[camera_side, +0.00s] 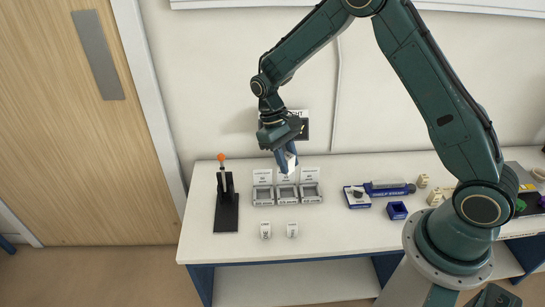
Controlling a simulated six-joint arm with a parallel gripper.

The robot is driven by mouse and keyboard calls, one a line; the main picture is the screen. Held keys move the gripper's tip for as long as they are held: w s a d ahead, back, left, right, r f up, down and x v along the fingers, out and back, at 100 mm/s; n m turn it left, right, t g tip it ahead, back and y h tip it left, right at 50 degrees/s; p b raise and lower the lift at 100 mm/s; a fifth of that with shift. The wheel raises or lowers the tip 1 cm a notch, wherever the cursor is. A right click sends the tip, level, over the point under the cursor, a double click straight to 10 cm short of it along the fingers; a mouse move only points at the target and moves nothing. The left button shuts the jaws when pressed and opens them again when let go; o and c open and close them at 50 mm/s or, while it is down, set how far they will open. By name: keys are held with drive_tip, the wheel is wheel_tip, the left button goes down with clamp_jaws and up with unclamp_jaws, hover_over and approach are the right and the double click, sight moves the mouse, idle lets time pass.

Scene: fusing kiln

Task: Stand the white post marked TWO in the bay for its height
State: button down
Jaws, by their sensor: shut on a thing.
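My gripper (287,158) points down and is shut on a white post (291,164), partly hidden by the fingers. I cannot read the mark on it. It is held above the back of the table, and in the picture it lies over the middle of three grey bays. The left bay (263,196), middle bay (286,195) and right bay (310,194) stand side by side, each with a white label card behind it too small to read. Two more white posts, a left one (265,231) and a right one (292,231), stand in front of the bays.
A black stand with an orange knob (221,157) is left of the bays. To the right are a blue-and-white box (356,197), a blue tool (388,188), an open blue box (397,211) and beige blocks (435,197). The table's (330,238) front middle is clear.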

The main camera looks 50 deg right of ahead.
idle(0.4)
drive_tip(key=shift+w+d+f+m, duration=0.15)
drive_tip(key=shift+w+d+m, duration=0.25)
drive_tip(key=shift+w+d, duration=0.1)
drive_tip(key=w+d+f+m+t+y, duration=0.1)
drive_tip(key=w+d+f+m+y, duration=0.2)
drive_tip(key=w+d+m, duration=0.5)
hover_over(287, 195)
wheel_tip(287, 195, down, 16)
drive_tip(key=shift+a+f, duration=0.1)
idle(0.4)
drive_tip(key=shift+f, duration=1.85)
drive_tip(key=shift+f, duration=0.6)
